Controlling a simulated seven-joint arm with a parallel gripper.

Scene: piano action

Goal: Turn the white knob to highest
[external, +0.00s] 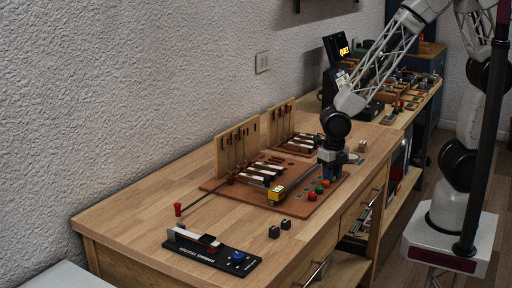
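I cannot make out a white knob for certain. A brown board (222,188) on the wooden bench carries a piano action model with several white-and-dark keys (262,178). Along its right side are a red button (325,183), a green button (319,189) and an orange-red button (311,196). My gripper (329,171) points down over the board's right end, just beyond the buttons. Something blue shows at its fingertips; I cannot tell whether it touches it. Its fingers are too small to read as open or shut, and they hide what lies behind them.
A yellow block (276,194) sits at a dark rail on the board. A black base (211,251) with a blue knob (238,257) lies at the bench front. Two small dark blocks (274,232) stand nearby. Upright wooden panels (238,148) stand behind the keys. The bench's left front is clear.

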